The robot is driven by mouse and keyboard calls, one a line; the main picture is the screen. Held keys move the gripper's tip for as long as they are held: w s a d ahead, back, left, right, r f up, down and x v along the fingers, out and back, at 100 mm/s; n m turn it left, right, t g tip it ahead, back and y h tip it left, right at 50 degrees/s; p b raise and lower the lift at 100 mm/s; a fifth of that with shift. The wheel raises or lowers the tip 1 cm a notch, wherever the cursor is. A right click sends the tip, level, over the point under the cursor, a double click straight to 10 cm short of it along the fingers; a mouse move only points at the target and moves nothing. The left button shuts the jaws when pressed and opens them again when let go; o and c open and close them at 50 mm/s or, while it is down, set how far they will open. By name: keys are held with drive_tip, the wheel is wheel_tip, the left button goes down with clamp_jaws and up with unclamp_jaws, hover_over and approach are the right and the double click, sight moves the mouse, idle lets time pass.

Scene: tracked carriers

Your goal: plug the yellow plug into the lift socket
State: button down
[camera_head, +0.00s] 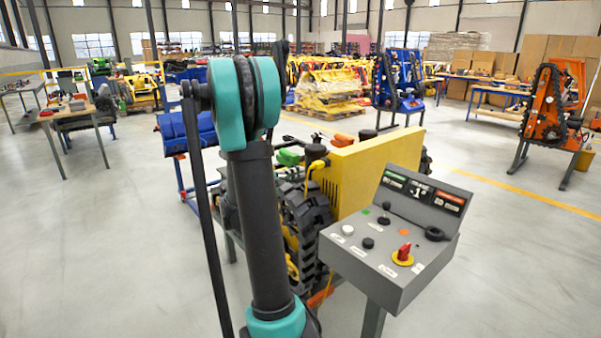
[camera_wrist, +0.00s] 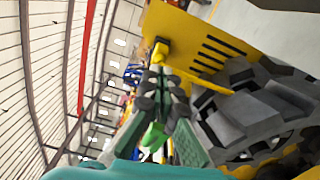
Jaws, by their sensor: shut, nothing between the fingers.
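A yellow plug (camera_head: 317,165) with a yellow cable sits at the top left of the yellow tracked carrier (camera_head: 366,165), by a black round cap. A yellow piece that looks like the same plug shows in the wrist view (camera_wrist: 160,53), beyond my fingertips, against the carrier's yellow panel (camera_wrist: 195,40). My gripper (camera_wrist: 163,85) is shut and empty, pointing toward that piece; there is a gap between them. I cannot pick out the lift socket for certain.
A grey control console (camera_head: 390,240) with a red switch (camera_head: 404,252) stands in front of the carrier, right of my arm. The carrier's black track (camera_head: 305,220) is close behind my arm. An orange tracked unit (camera_head: 555,100) stands far right.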

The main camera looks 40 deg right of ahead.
drive_tip(key=a, duration=1.1)
drive_tip(key=s+a+f+m+t+y, duration=0.1)
drive_tip(key=s+a+f+y, duration=0.35)
drive_tip(key=s+f, duration=0.2)
drive_tip(key=s+a+f+t+y, duration=0.1)
drive_tip(key=s+a+f+y, duration=0.35)
drive_tip(key=f+y, duration=0.2)
drive_tip(key=s+a+f+m+y, duration=0.1)
drive_tip(key=s+a+f+y, duration=0.2)
drive_tip(key=a, duration=0.4)
drive_tip(key=s+a+f+t+y, duration=0.1)
drive_tip(key=s+a+f+y, duration=0.2)
drive_tip(key=a, duration=0.5)
drive_tip(key=shift+s+f+m+y, duration=0.25)
drive_tip(key=shift+s+m+y, duration=0.2)
drive_tip(key=shift+s, duration=0.3)
drive_tip(key=shift+d, duration=0.1)
